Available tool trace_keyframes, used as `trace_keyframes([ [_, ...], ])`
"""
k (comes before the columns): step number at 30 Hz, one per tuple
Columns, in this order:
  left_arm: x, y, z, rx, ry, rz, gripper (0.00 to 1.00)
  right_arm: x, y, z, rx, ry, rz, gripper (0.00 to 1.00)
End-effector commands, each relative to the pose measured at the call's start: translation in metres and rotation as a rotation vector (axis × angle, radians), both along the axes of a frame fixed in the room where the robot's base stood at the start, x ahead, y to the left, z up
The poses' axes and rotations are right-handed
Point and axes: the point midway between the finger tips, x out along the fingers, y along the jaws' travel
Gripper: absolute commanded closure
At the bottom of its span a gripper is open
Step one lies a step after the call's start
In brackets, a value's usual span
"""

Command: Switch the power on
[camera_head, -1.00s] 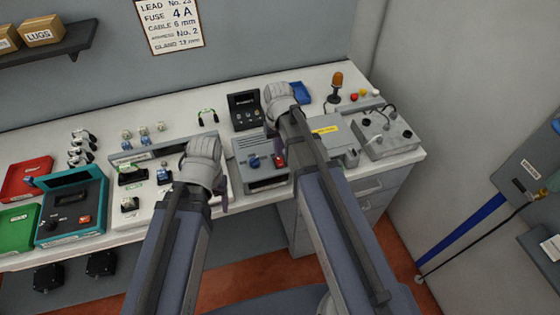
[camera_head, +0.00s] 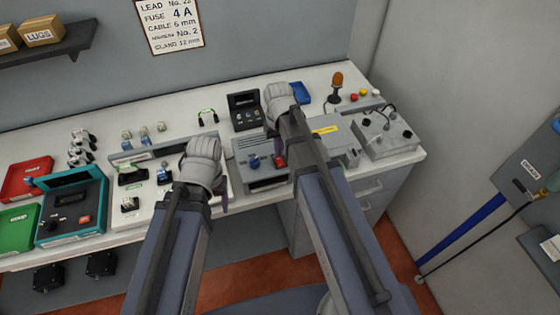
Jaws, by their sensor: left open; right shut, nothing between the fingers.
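A grey box (camera_head: 262,178) stands at the front edge of the bench, with a blue knob (camera_head: 254,163) and a red rocker-like switch (camera_head: 280,161) on its face. My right gripper (camera_head: 281,146) is shut and empty, close above the red switch. The arm hides part of the box, and I cannot tell whether the fingers touch the switch or which way it is set. My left gripper (camera_head: 222,190) is open and empty at the right front of the white panel board (camera_head: 150,205), left of the grey box. Its fingers are mostly hidden by the wrist.
A teal tester (camera_head: 70,215) and red (camera_head: 27,177) and green (camera_head: 18,218) trays stand at left. A black box (camera_head: 243,108), an amber beacon (camera_head: 336,85) and a grey unit with cables (camera_head: 386,135) stand behind and right. The right front corner of the bench is clear.

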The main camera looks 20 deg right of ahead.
Motion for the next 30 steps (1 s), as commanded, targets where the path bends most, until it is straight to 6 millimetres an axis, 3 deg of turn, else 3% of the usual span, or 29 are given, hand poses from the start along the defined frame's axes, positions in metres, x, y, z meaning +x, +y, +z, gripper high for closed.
trace_keyframes([
  [30, 0.000, 0.000, -0.010, 0.000, 0.000, 0.000, 0.33, 0.000, 0.000, -0.010, 0.000, 0.000, 0.000, 1.00],
])
